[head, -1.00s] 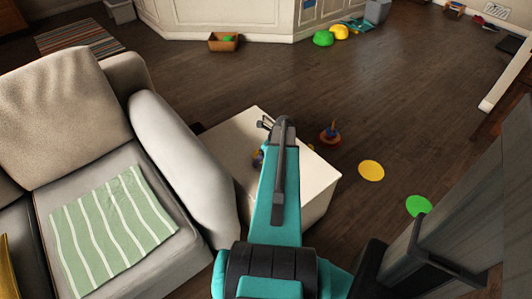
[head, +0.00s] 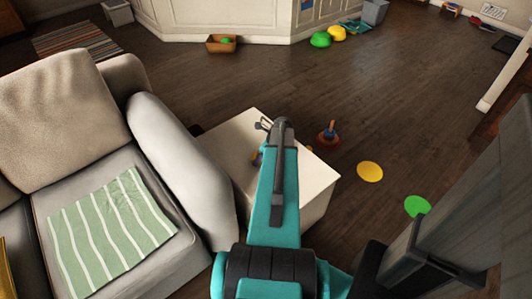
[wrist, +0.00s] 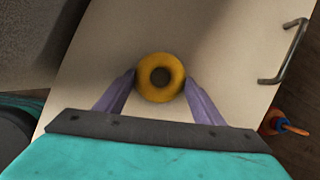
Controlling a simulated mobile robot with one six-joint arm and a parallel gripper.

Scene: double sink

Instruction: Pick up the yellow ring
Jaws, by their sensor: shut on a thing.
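The yellow ring (wrist: 160,77) shows in the wrist view over the pale top of a box-like table. It sits between the two purple fingers of my gripper (wrist: 159,84), which are shut on its sides. The ring's hole faces the camera. I cannot tell from these views how far the ring is above the tabletop.
The pale table (head: 313,180) stands beside the grey sofa (head: 187,160). A metal handle (wrist: 294,55) shows at its edge. A stacking toy (head: 328,138) stands on the floor, with a yellow disc (head: 370,171) and a green disc (head: 417,206) nearby.

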